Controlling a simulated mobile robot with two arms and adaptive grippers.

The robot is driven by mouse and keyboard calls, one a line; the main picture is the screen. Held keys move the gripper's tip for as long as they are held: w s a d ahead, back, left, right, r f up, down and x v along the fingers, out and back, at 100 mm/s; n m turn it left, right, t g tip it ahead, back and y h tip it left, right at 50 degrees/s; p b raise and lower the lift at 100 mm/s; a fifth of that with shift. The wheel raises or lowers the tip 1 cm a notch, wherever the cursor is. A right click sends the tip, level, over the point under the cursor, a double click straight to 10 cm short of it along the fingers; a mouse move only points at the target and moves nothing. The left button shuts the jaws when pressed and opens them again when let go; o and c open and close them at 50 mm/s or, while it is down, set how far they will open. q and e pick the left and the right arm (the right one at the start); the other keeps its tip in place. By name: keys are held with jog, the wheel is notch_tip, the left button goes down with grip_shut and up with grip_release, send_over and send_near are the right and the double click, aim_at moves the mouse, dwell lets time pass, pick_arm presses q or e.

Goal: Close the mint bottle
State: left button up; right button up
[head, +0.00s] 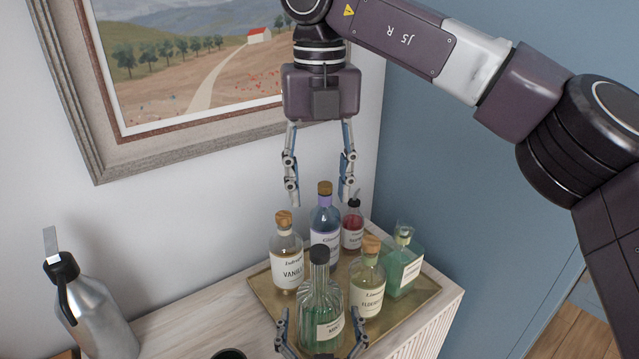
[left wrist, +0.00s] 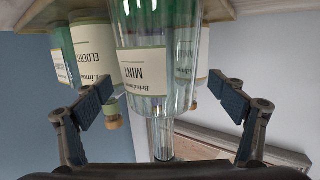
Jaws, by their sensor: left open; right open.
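The mint bottle (head: 321,312) is a ribbed clear glass bottle of green liquid, upright at the tray's front. Its dark cap (head: 319,254) shows on top of the neck; I cannot tell whether it is fully seated. In the left wrist view, the mint bottle (left wrist: 145,72) appears upside down, its label facing me and its top end hidden. My left gripper (head: 320,322) is open, a finger on each side of the bottle with gaps; its fingers also show in the left wrist view (left wrist: 165,103). My right gripper (head: 319,197) is open and empty, pointing down above the bottles.
A gold tray (head: 262,291) also holds vanilla (head: 286,262), elderflower (head: 367,283), blue (head: 325,222), red (head: 352,228) and square green (head: 404,264) bottles, closely spaced. A metal flask (head: 95,310) stands left. A dark round item (head: 228,354) is at the bottom edge. Counter left of the tray is partly clear.

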pick_arm(q)
jog(key=s+r, duration=0.1)
jog(key=s, duration=0.8)
jog(key=shift+d+r, duration=0.15)
jog(key=shift+r, duration=0.05)
